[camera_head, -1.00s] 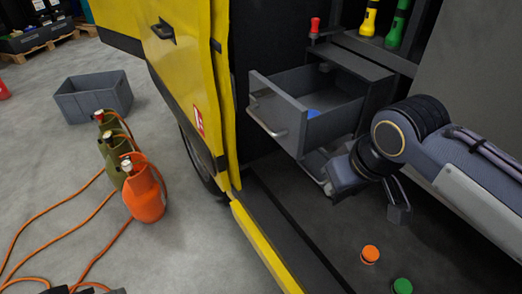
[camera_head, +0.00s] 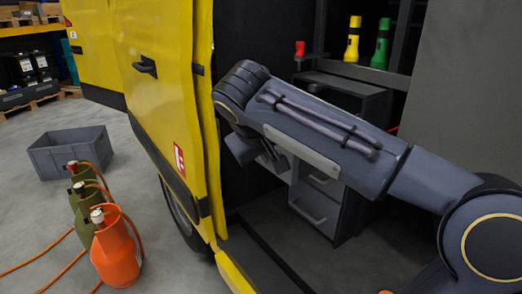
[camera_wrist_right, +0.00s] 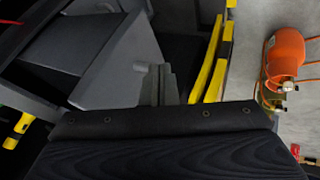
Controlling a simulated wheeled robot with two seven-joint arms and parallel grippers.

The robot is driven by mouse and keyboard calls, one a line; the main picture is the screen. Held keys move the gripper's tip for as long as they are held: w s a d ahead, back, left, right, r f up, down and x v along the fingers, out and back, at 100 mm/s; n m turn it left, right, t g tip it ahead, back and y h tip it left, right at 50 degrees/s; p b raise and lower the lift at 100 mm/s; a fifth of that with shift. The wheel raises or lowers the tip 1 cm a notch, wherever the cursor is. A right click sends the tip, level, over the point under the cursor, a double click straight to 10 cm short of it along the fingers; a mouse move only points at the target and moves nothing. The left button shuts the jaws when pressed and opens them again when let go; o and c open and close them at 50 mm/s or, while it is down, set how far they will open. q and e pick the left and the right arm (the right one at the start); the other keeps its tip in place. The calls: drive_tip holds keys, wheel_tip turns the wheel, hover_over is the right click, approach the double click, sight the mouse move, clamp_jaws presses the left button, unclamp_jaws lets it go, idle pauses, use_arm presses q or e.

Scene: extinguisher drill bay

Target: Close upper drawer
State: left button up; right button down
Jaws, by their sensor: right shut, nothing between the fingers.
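The grey drawer cabinet (camera_head: 345,95) stands inside the yellow vehicle. My right arm crosses in front of it in the head view and hides most of the upper drawer. In the right wrist view, a grey panel that looks like the upper drawer (camera_wrist_right: 125,65) fills the upper left. How far out it stands cannot be told. A lower drawer front (camera_head: 316,208) with a bar handle shows below my arm. My right gripper (camera_head: 272,160) is shut and empty on the left side of the cabinet, close to the drawer; contact is unclear. My left gripper is out of view.
The yellow door (camera_head: 160,85) stands close left of my right gripper. A red item (camera_head: 300,48), a yellow torch (camera_head: 352,40) and a green torch (camera_head: 381,43) stand on the shelf. Gas cylinders (camera_head: 115,255) and a grey crate (camera_head: 70,152) are on the floor at left.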

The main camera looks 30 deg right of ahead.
drive_tip(key=d, duration=0.1)
drive_tip(key=w+d+f, duration=0.1)
drive_tip(key=d, duration=0.1)
drive_tip(key=d+f, duration=0.1)
drive_tip(key=d, duration=0.1)
drive_tip(key=shift+w, duration=0.15)
drive_tip(key=shift+d, duration=0.15)
drive_tip(key=d+p, duration=0.2)
drive_tip(key=d, duration=0.4)
drive_tip(key=w+d+p, duration=0.1)
drive_tip(key=d+p, duration=0.1)
drive_tip(key=d, duration=0.4)
drive_tip(key=d+p, duration=0.1)
drive_tip(key=d, duration=0.5)
drive_tip(key=shift+w+r+p, duration=0.1)
drive_tip(key=shift+w+p, duration=0.1)
drive_tip(key=shift+p, duration=0.2)
drive_tip(key=shift+d, duration=0.75)
drive_tip(key=shift+w, duration=0.1)
